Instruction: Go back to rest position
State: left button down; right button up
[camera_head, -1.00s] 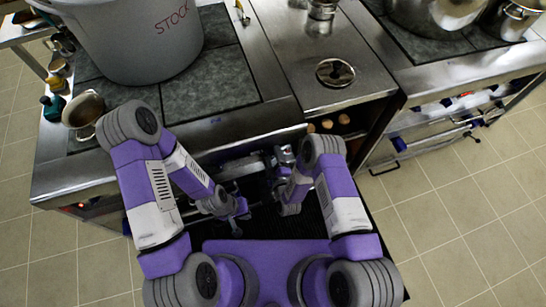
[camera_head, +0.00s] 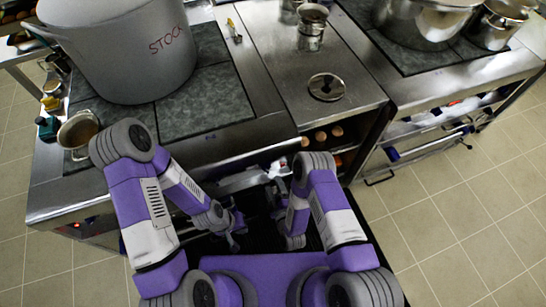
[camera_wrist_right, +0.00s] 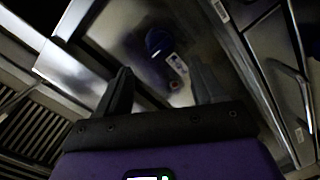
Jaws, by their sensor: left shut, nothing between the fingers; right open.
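Both of my arms are bent in front of my body, before the stove front. My left gripper (camera_head: 234,240) hangs low at the dark gap in front of the counter. It is shut with nothing visible in it. My right gripper (camera_head: 280,170) is higher up, close to the counter's front edge and partly hidden by my right arm. In the right wrist view the fingers of my right gripper (camera_wrist_right: 163,88) are spread apart, with nothing held between them. A shiny metal panel lies beyond them.
A large grey stockpot (camera_head: 120,55) stands on the left stove. A small pan (camera_head: 78,132) sits at its front left corner. A round metal lid (camera_head: 326,87) lies on the middle counter. Steel pots (camera_head: 425,20) stand on the right stove. Tiled floor (camera_head: 450,220) is clear at right.

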jog(key=s+d+r+m+g, duration=0.1)
jog(key=s+d+m+g, duration=0.3)
jog(key=s+m+g, duration=0.3)
jog(key=s+d+r+m+g, duration=0.1)
jog(key=s+d+m+g, duration=0.2)
jog(key=s+m+g, duration=0.5)
jog(key=shift+s+d+m+g, duration=0.3)
jog(key=shift+d+m+g, duration=0.1)
jog(key=shift+m, duration=0.8)
